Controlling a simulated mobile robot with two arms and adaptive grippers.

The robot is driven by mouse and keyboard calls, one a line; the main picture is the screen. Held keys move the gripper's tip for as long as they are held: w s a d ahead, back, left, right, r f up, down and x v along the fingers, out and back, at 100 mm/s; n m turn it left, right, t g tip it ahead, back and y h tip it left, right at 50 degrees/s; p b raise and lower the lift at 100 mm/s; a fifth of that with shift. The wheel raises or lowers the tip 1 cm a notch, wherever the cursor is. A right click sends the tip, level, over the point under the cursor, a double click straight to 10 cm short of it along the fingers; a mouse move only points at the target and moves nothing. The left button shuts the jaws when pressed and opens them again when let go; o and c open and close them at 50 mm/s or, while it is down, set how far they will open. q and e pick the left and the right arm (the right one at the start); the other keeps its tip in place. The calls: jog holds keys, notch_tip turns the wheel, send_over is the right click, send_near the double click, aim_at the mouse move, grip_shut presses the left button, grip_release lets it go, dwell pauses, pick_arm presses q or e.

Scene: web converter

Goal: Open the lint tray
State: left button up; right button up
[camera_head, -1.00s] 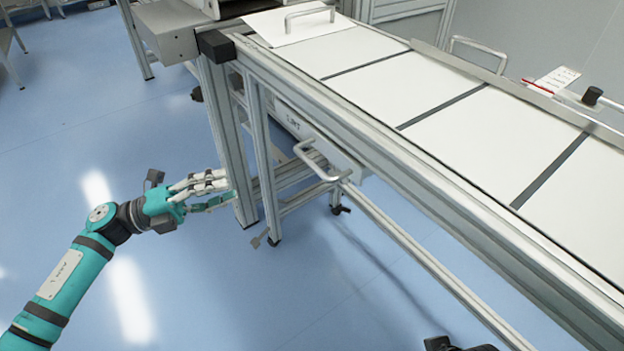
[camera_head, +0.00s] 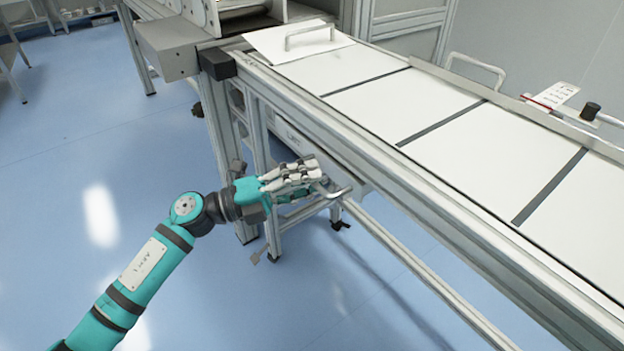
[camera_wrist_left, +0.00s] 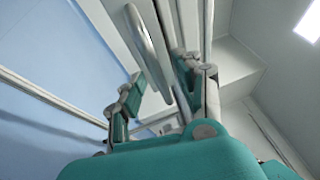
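The lint tray (camera_head: 298,142) is a pale drawer under the converter's bed, with partly hidden lettering on its front. Its metal bar handle (camera_head: 338,193) sticks out toward me. My left gripper (camera_head: 308,174) is at the handle and covers part of it and of the tray front. In the left wrist view, the handle (camera_wrist_left: 147,42) runs down between the spread fingers of the left gripper (camera_wrist_left: 163,98). The fingers look open, and I cannot tell whether either touches the bar. My right gripper is not in view.
The converter's metal frame (camera_head: 420,190) and white panels (camera_head: 465,146) lie above and right of the tray. A long rail (camera_head: 420,262) runs below the bed toward the lower right. The blue floor (camera_head: 60,190) to the left is clear.

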pick_arm(q)
jog(key=shift+w+d, duration=0.1)
jog(key=shift+d, duration=0.3)
jog(key=shift+c, duration=0.2)
grip_shut()
